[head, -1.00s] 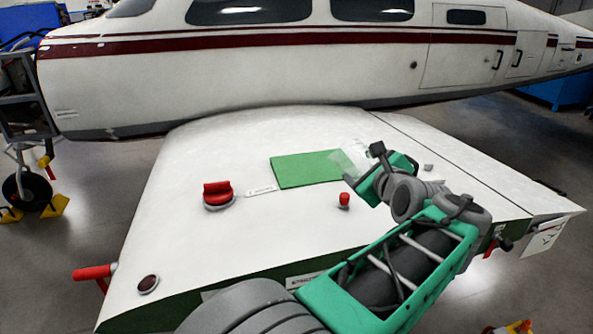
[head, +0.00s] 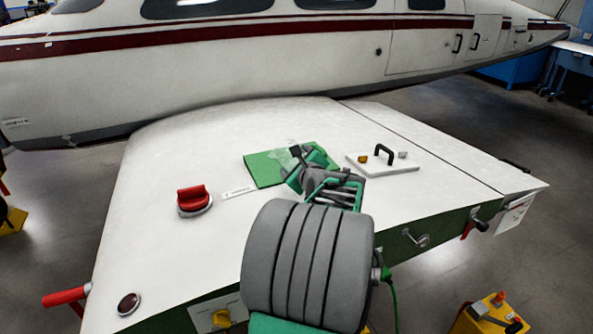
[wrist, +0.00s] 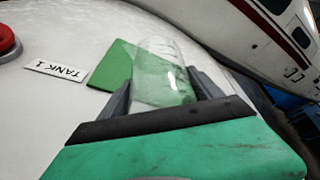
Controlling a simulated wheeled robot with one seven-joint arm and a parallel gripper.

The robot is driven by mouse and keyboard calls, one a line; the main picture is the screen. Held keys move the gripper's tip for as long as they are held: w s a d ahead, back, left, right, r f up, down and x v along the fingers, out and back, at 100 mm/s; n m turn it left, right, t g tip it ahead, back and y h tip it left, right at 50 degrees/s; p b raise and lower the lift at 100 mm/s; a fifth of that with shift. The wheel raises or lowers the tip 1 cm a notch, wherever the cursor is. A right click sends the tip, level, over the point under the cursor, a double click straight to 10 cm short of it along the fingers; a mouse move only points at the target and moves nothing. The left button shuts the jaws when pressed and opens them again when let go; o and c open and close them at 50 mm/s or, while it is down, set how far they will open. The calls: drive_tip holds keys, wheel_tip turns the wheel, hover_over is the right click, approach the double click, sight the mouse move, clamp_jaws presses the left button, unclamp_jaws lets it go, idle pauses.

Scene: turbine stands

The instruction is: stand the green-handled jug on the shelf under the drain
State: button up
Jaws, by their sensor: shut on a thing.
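My gripper (head: 303,168) is over the right part of the green mat (head: 262,171) on the white wing. In the wrist view my gripper (wrist: 163,92) is shut on a clear, see-through jug (wrist: 165,58), with one dark finger on each side of it. The jug (head: 285,157) shows only faintly in the head view, above the mat. Its green handle cannot be made out. I cannot tell whether its base touches the mat. I cannot identify the shelf or the drain for certain; a silver fitting (head: 417,239) sits on the wing's green front edge.
A red cap (head: 193,199) and a TANK 1 label (wrist: 56,71) lie left of the mat. A white panel with a black handle (head: 383,153) lies to the right. A red lever (head: 65,296) juts out at left. A yellow unit (head: 490,315) stands on the floor at lower right.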

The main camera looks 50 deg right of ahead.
wheel_tip(320, 180, down, 3)
drive_tip(key=shift+w+f, duration=0.15)
drive_tip(key=shift+f, duration=0.05)
drive_tip(key=shift+f, duration=0.35)
drive_tip(key=o, duration=1.5)
